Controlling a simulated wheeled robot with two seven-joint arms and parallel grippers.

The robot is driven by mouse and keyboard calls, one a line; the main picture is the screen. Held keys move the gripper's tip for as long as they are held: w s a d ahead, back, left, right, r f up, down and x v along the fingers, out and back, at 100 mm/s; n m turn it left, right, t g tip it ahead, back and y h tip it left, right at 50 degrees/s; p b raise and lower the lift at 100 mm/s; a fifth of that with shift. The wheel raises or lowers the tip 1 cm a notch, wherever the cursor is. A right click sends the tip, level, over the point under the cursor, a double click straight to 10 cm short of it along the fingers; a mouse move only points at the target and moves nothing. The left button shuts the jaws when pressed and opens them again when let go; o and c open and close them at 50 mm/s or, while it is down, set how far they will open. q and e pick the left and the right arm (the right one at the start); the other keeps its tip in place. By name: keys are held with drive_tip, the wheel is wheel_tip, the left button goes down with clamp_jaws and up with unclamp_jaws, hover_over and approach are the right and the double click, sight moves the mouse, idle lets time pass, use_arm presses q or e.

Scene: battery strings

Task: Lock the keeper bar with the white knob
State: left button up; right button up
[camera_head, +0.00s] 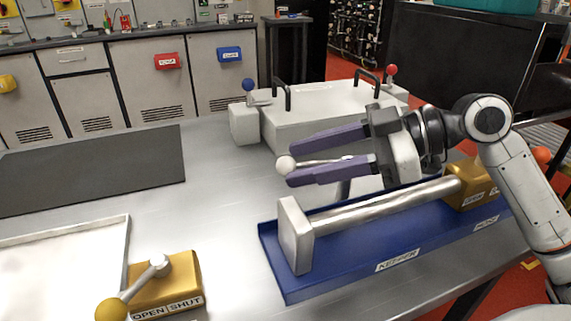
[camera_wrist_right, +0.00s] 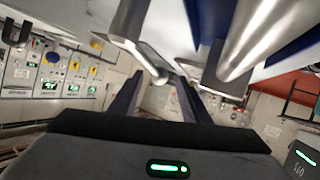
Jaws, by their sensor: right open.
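The white knob (camera_head: 285,165) sits at the end of a thin metal rod, above the keeper tray. My right gripper (camera_head: 291,162) has purple fingers and is open, with one fingertip above and one below the knob in the head view. The right wrist view shows a rod end (camera_wrist_right: 160,78) between the two spread fingers. The keeper bar (camera_head: 385,205) is a round metal bar, lying between a grey end block (camera_head: 293,237) and a gold block (camera_head: 474,186) on the blue tray labelled KEEPER (camera_head: 345,283). My gripper hides the rod's far end. My left gripper is out of view.
A pale box with black handles (camera_head: 330,115) stands behind my gripper, with a blue knob (camera_head: 248,85) and a red knob (camera_head: 391,69). A gold block labelled OPEN and SHUT (camera_head: 185,280) with a yellow-knobbed lever is front left. Bare table lies between.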

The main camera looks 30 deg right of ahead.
sight(295, 163)
drive_tip(key=shift+x, duration=1.9)
clamp_jaws()
